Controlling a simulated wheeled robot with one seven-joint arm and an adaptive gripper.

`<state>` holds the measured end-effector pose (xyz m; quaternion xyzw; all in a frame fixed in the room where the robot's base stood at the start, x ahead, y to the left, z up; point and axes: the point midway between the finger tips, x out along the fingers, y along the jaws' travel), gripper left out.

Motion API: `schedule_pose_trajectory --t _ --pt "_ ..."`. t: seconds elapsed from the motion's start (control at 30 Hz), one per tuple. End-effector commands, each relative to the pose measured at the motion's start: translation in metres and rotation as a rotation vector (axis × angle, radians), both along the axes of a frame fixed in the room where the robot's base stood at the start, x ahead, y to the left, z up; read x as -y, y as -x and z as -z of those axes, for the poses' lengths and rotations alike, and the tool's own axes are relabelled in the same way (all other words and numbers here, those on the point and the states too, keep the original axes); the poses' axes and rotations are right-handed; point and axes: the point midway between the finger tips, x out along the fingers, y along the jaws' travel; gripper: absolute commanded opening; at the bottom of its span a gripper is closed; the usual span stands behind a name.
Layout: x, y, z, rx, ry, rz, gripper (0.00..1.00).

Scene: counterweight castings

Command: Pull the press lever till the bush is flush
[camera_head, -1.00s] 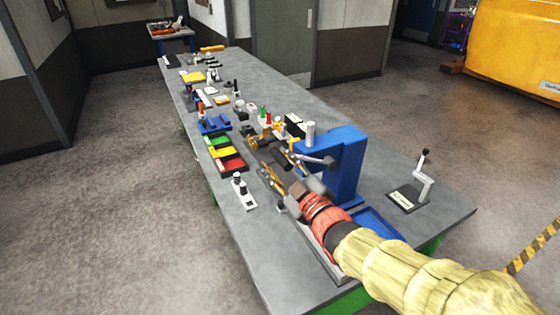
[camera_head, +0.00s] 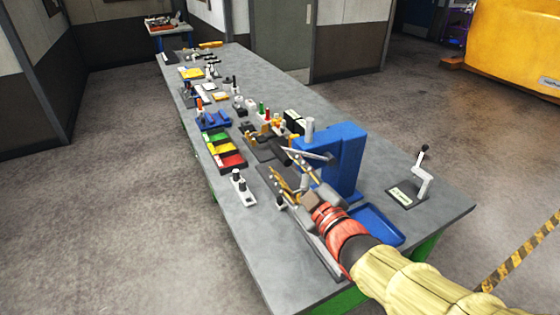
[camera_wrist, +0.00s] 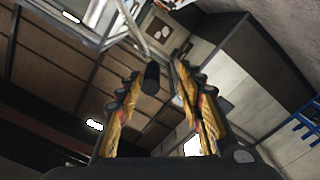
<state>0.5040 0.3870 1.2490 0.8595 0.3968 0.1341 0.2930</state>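The blue press (camera_head: 345,165) stands on the bench, with a pale ram post on its top. Its grey lever (camera_head: 308,154) sticks out to the left from the press, a little above my gripper (camera_head: 290,174). In the wrist view, the lever's grey rod (camera_wrist: 131,26) comes down from the top to a black knob (camera_wrist: 151,78). The knob shows between the two yellow fingers of my gripper (camera_wrist: 158,70), with gaps on both sides. My gripper is open and empty. I cannot make out the bush; my arm and the press hide that area.
A blue tray (camera_head: 378,226) lies right of my arm. A crank stand (camera_head: 408,194) is at the right bench end. A white block with black knobs (camera_head: 242,188) and red, yellow and green bins (camera_head: 231,161) lie left. Further bench items extend behind. The front left bench top is clear.

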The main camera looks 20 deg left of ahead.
Motion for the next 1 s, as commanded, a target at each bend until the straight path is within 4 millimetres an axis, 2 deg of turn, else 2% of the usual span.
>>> schedule_pose_trajectory --t 0.2,0.4,1.0 --pt "0.033 0.028 0.001 0.0 0.002 0.001 0.36" --pt "0.05 0.043 0.001 -0.001 0.002 0.0 0.36" --pt "0.055 0.047 0.002 -0.003 0.001 0.0 0.36"
